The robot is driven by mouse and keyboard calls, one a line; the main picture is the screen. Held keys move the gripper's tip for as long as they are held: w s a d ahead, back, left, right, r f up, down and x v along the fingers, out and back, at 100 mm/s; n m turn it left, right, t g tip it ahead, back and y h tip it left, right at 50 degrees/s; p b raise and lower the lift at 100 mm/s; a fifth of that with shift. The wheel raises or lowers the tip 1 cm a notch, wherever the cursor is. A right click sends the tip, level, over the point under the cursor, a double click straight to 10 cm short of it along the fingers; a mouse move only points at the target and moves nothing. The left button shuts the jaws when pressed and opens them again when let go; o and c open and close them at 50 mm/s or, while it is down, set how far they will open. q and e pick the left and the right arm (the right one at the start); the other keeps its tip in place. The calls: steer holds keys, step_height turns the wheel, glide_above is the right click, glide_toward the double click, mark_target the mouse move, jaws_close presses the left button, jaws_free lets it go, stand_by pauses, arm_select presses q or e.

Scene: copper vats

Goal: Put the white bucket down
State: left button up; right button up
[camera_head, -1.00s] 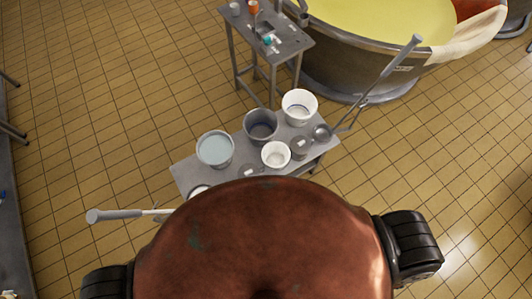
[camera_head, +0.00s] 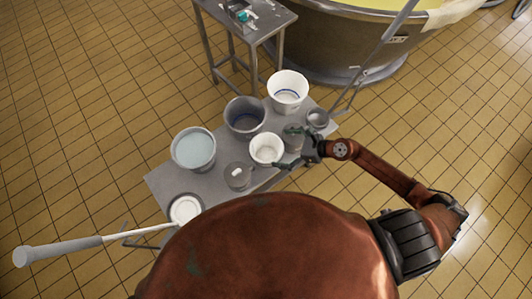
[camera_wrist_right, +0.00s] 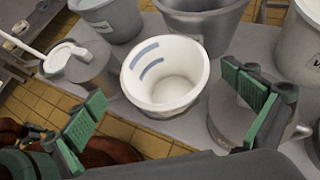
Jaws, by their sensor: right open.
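A small white bucket (camera_head: 266,148) stands upright and empty on the grey table (camera_head: 160,187), in the middle of the group of vessels. It also shows in the right wrist view (camera_wrist_right: 165,77), with blue marks inside. My right gripper (camera_head: 283,149) reaches in from the right, its fingers spread beside the bucket. In the wrist view the green-padded fingers of my right gripper (camera_wrist_right: 165,104) are wide apart, one to each side of the bucket's near side, with nothing held. A larger white bucket (camera_head: 287,88) stands behind. My left gripper is out of view.
A grey bucket (camera_head: 244,117), a bucket with pale liquid (camera_head: 194,151) and small grey vessels (camera_head: 238,177) crowd the table. A white container (camera_head: 185,209) is at the near left. A big vat (camera_head: 345,45) and a second table (camera_head: 262,30) stand behind. Floor at right is open.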

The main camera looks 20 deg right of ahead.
steer(key=b+x, duration=0.1)
steer(key=x, duration=0.6)
steer(key=shift+f, duration=0.5)
steer(key=shift+w, duration=0.1)
